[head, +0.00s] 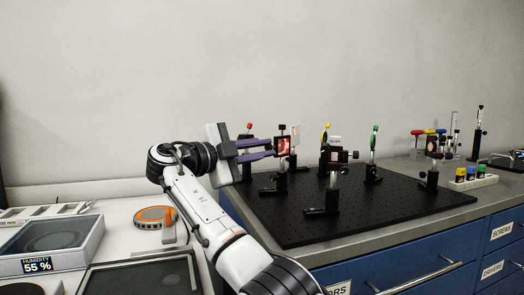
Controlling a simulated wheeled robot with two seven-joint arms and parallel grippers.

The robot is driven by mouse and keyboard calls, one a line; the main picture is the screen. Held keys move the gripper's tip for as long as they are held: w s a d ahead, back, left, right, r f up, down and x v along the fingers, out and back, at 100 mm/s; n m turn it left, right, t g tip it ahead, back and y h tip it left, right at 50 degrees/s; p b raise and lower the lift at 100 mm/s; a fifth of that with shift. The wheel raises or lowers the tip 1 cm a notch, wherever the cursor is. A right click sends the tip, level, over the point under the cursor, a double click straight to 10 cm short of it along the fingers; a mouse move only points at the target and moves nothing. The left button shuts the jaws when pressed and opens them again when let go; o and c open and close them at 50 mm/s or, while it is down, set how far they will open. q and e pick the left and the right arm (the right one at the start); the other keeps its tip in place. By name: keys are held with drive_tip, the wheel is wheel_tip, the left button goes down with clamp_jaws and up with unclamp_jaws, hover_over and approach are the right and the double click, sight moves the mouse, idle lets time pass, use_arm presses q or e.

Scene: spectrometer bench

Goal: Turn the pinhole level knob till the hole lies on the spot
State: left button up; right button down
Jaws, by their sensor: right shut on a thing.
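The pinhole mount (283,146) stands on a post near the left side of the black breadboard, its square face lit red with a bright patch. The hole is too small to make out against the spot. My right gripper (272,149) reaches in from the left with its two purple fingers pointing right, at the mount's left edge. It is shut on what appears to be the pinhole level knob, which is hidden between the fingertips. A dark knob (282,127) shows on top of the mount. My left gripper is not in view.
The breadboard (400,205) carries several other posts, with yellow (327,127), green (375,128) and red tops close by. A white card (295,134) stands just behind the mount.

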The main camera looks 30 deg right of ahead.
drive_tip(key=shift+a+f, duration=0.1)
drive_tip(key=shift+a, duration=0.05)
idle(0.3)
drive_tip(key=c, duration=1.7)
unclamp_jaws()
drive_tip(key=shift+a, duration=0.1)
drive_tip(key=shift+c, duration=0.2)
drive_tip(key=s+a, duration=0.1)
drive_tip(key=a, duration=0.9)
drive_tip(key=shift+s+p, duration=0.3)
drive_tip(key=shift+p, duration=0.15)
